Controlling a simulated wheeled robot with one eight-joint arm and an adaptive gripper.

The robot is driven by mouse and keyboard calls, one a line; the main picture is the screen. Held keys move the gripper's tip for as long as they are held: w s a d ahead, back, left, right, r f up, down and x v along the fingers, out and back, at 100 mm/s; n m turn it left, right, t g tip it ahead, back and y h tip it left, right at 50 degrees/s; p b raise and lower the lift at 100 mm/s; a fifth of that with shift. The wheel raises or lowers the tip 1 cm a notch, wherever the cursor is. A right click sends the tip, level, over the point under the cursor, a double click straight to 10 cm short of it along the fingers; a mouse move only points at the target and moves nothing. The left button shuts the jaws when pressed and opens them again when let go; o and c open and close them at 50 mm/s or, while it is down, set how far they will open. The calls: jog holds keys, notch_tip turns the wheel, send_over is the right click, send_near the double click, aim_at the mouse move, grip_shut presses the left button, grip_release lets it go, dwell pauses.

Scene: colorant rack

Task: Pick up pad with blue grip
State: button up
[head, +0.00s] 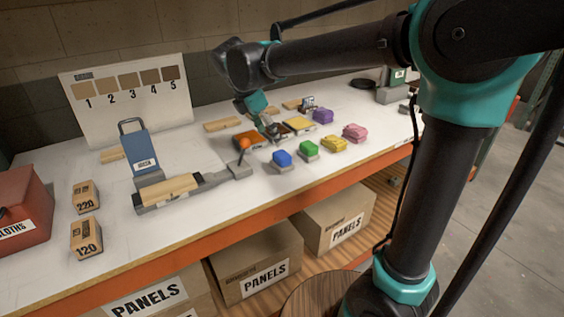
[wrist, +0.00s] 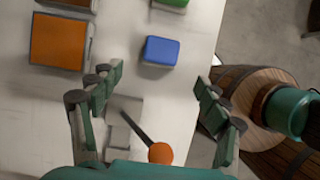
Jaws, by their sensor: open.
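The pad with the blue grip (head: 282,158) sits on the white bench near its front edge, left of the pad with the green grip (head: 308,149). In the wrist view the blue grip (wrist: 161,51) shows whole, beyond my fingertips and roughly in line with the gap between them. My gripper (wrist: 158,82) is open and empty, with its two fingers spread wide. In the head view my gripper (head: 270,128) hangs over the bench behind the blue pad, apart from it. The fingertips are hard to make out there.
A lever with an orange knob (head: 245,143) stands just left of the blue pad; the knob (wrist: 160,153) is close to my palm in the wrist view. Yellow (head: 333,144), pink (head: 355,132) and purple (head: 322,116) pads stand to the right. An orange tray (wrist: 58,42) lies nearby.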

aim_at(282, 154)
jog(key=x, duration=0.5)
jog(key=shift+f, duration=0.2)
jog(key=shift+d+x, duration=0.15)
jog(key=shift+x, duration=1.15)
jog(key=shift+d+x, duration=0.15)
jog(key=shift+x, duration=1.2)
jog(key=shift+r, duration=0.15)
jog(key=shift+c, duration=0.6)
jog(key=c, duration=1.1)
notch_tip(282, 154, up, 20)
jog(key=shift+w, duration=0.1)
